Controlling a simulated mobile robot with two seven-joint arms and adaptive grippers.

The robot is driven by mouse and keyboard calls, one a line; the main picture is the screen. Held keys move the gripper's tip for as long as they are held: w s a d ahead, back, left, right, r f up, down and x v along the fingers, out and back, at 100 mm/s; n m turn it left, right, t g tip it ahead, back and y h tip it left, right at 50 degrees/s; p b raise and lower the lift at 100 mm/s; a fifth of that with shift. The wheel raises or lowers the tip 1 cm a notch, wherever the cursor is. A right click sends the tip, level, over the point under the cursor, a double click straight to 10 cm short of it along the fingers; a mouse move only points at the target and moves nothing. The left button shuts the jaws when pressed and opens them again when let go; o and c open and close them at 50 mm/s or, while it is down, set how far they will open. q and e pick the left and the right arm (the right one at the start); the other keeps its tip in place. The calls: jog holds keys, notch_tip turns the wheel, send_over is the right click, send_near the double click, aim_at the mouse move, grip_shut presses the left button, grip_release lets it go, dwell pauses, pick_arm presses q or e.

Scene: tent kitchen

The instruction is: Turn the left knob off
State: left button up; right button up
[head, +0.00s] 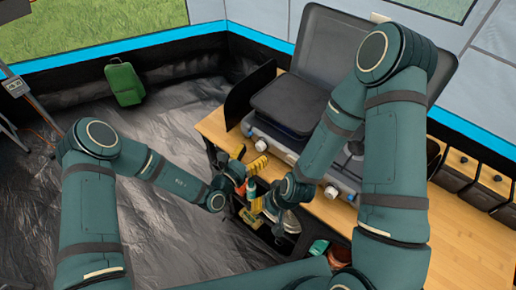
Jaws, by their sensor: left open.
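The camping stove (312,170) stands on the wooden counter, with its lid raised behind it. A pale round knob (331,192) shows toward the right of its front panel.
A dark square pan (291,103) sits on the stove's left side. My right arm crosses in front of the stove's right part. The wooden counter (450,233) is bare at right, beside dark drawers (457,175).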

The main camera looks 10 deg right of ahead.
aim_at(260, 146)
pick_arm(q)
jog(key=shift+x, duration=1.45)
grip_shut()
jog(key=shift+r+m, duration=0.1)
jog(key=shift+m, duration=0.2)
jog(key=m+p, duration=0.1)
jog(key=m, duration=0.1)
jog(key=shift+m+p, duration=0.3)
jog(key=shift+p, duration=0.05)
jog(key=shift+m+p, duration=0.6)
jog(key=shift+m, duration=1.3)
